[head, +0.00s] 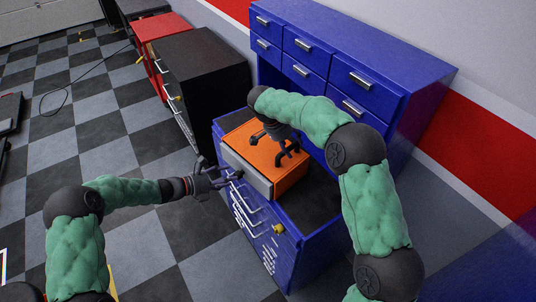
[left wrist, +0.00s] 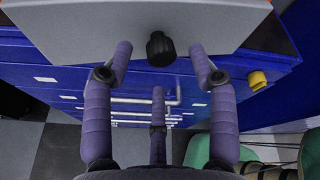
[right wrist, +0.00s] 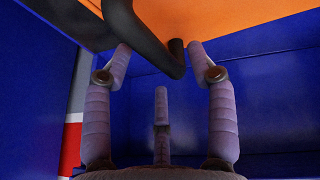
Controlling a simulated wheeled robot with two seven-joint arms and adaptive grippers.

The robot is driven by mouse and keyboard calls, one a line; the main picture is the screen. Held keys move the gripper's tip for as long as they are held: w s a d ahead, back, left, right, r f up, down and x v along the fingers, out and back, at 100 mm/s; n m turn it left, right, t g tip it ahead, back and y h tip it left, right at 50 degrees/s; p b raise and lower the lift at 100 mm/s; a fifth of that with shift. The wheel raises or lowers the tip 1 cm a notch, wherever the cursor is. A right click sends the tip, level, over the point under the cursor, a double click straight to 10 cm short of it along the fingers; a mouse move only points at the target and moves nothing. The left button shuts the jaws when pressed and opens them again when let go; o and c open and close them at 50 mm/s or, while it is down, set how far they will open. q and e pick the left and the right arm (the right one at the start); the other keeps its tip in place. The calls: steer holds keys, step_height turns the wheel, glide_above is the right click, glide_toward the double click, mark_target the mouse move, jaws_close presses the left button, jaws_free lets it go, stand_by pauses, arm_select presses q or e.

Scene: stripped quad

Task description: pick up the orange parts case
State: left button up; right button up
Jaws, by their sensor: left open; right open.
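The orange parts case (head: 290,176) sits on the worktop of the blue cabinet, with a grey front face (head: 246,174). My left gripper (head: 216,178) is open at that front. In the left wrist view a black knob (left wrist: 160,48) on the grey face (left wrist: 85,28) lies between its spread fingertips. My right gripper (head: 284,150) is open above the case's top. In the right wrist view a black bar handle (right wrist: 150,48) crosses between its fingers, below the orange surface (right wrist: 225,18). I cannot tell whether any finger touches the handle or the knob.
The blue cabinet (head: 315,225) has an upper drawer block (head: 340,60) close behind the case. A black cabinet (head: 205,70) and a red one (head: 160,28) stand at the left. A yellow knob (head: 278,229) sticks out at the front. The checkered floor (head: 95,150) is largely clear.

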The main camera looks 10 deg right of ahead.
arm_select(q)
steer(key=shift+x, duration=1.35)
arm_select(e)
steer(key=shift+x, duration=1.35)
arm_select(q)
jaws_close()
arm_select(e)
jaws_close()
arm_select(q)
steer(key=shift+r, duration=0.1)
